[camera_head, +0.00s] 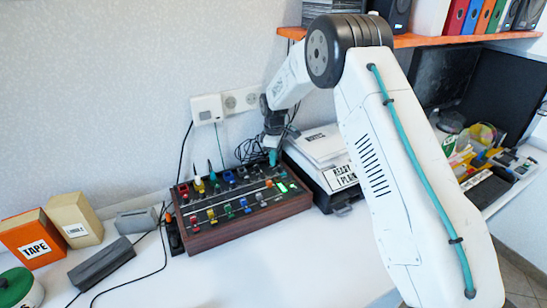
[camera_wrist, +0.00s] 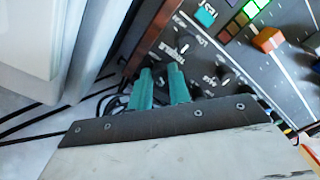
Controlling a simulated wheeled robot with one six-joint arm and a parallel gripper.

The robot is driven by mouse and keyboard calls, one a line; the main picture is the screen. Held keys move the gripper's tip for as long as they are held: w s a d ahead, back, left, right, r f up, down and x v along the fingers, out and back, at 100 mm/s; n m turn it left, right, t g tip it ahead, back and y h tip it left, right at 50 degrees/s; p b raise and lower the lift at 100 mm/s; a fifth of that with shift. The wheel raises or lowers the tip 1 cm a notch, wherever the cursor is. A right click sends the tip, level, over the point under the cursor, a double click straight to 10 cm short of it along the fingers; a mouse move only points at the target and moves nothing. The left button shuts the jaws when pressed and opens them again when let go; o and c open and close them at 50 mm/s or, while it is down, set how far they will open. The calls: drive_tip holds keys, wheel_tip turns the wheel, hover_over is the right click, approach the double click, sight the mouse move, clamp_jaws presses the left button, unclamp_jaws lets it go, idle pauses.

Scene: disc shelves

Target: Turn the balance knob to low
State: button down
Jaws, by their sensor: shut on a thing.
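The mixer (camera_head: 245,212), a wooden-sided console with a dark panel, stands on the white table. My gripper (camera_head: 273,157) is at its far right corner, reaching down to the panel. In the wrist view, the two teal fingers of my gripper (camera_wrist: 160,84) are close together at the panel (camera_wrist: 215,62), shut on a small dark knob that they mostly hide. I cannot read the held knob's label or where it points.
Coloured sliders and lit green keys (camera_wrist: 250,12) are near the fingers. A printer-like box with papers (camera_head: 325,160) stands close to the mixer's right side. Cables hang behind. Orange and tan boxes (camera_head: 30,238) are at the left. The table front is clear.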

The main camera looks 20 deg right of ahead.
drive_tip(key=c, duration=1.3)
unclamp_jaws()
drive_tip(key=shift+a, duration=0.1)
drive_tip(key=shift+r, duration=0.1)
